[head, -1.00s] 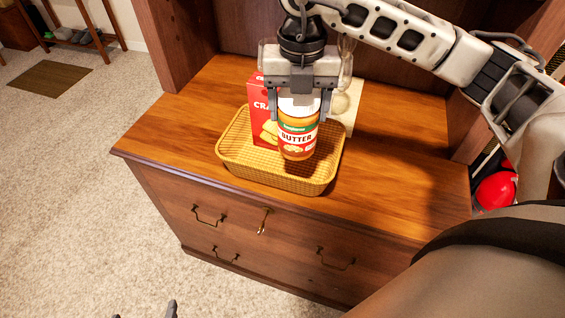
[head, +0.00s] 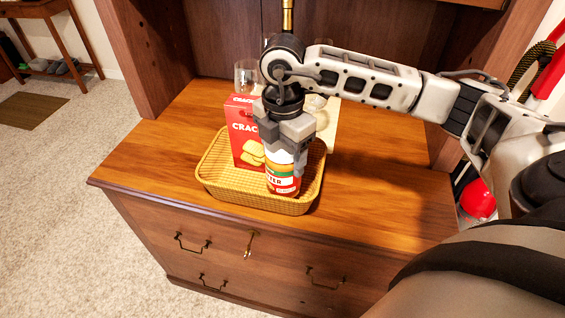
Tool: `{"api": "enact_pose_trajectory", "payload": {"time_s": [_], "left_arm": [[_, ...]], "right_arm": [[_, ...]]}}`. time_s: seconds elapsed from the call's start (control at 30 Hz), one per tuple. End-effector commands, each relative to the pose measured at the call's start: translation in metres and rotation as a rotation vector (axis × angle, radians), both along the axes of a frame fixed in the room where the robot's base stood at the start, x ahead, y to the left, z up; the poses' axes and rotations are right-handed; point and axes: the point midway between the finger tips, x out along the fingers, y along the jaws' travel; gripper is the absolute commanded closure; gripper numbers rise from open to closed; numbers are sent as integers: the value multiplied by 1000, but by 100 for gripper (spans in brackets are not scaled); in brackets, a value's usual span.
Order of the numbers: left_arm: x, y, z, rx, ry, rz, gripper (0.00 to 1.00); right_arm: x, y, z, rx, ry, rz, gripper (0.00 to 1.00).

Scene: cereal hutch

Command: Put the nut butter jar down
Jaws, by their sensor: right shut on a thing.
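The nut butter jar (head: 283,181) has a red, white and green label and is upright. My right gripper (head: 289,160) comes down from above and is shut on its upper part, hiding the lid. The jar is at the front right part of the yellow woven basket (head: 213,180), with its lower end inside the rim as I see it. I cannot tell whether its base touches the basket floor. A red cracker box (head: 243,135) stands in the basket just left of and behind the jar. My left gripper is not in view.
The basket rests on the wooden hutch top (head: 375,185), which is clear to the right. A clear glass (head: 245,77) and a pale board (head: 328,122) stand behind the basket. Drawers with brass handles are below the front edge.

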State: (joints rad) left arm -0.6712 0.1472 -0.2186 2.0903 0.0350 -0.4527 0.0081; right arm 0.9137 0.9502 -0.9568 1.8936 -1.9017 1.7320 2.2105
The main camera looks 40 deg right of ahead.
Motion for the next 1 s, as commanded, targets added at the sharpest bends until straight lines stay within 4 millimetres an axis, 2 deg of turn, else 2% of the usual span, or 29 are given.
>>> {"api": "enact_pose_trajectory", "payload": {"time_s": [0.2, 0.57, 0.6, 0.67, 0.7, 1.0], "left_arm": [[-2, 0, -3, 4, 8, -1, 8], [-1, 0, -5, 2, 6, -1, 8], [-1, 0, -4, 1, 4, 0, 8], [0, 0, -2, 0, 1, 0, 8], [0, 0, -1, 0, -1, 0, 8], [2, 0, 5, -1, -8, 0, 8]], "right_arm": [[0, 0, -28, 0, 1, 1, 73], [0, 0, -34, 0, -2, 2, 73], [0, 0, -35, 0, 1, 2, 31], [0, 0, -34, 0, 1, 2, 14], [0, 0, -34, 0, 1, 2, 12], [0, 0, -30, 0, 0, 2, 12]]}}
